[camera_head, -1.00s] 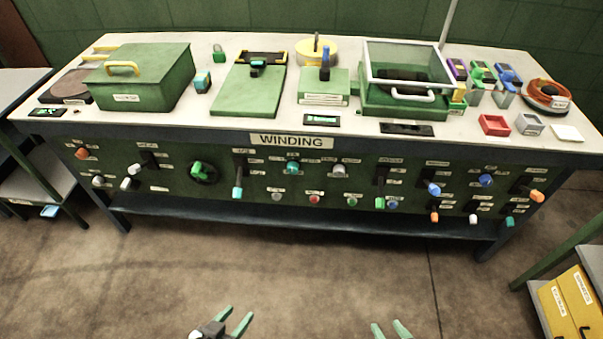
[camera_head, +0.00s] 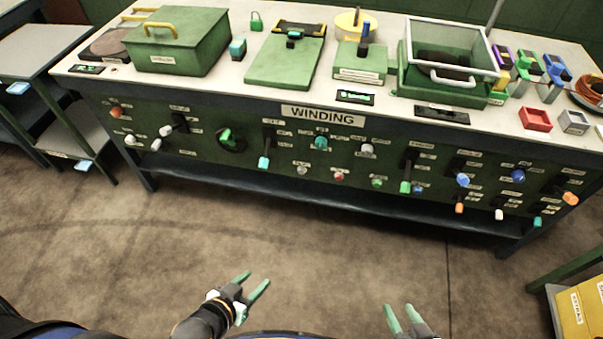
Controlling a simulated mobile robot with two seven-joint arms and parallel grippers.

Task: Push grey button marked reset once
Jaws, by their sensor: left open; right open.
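A small grey button (camera_head: 303,170) is on the dark green front panel (camera_head: 210,172) of the bench, in the lower row, left of a red button (camera_head: 339,177) and a green button (camera_head: 377,183). Its label is too small to read, so I cannot confirm that it says reset. My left gripper (camera_head: 255,281) is open and empty, low over the floor in front of the bench. My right gripper (camera_head: 399,310) is open and empty, further right. Both are well apart from the panel.
A larger grey knob (camera_head: 367,150) and a teal knob (camera_head: 321,142) sit above the buttons. Several levers and knobs fill the panel, including a cyan-tipped lever (camera_head: 264,162) close by. A lower shelf (camera_head: 330,205) runs beneath. The floor ahead is clear.

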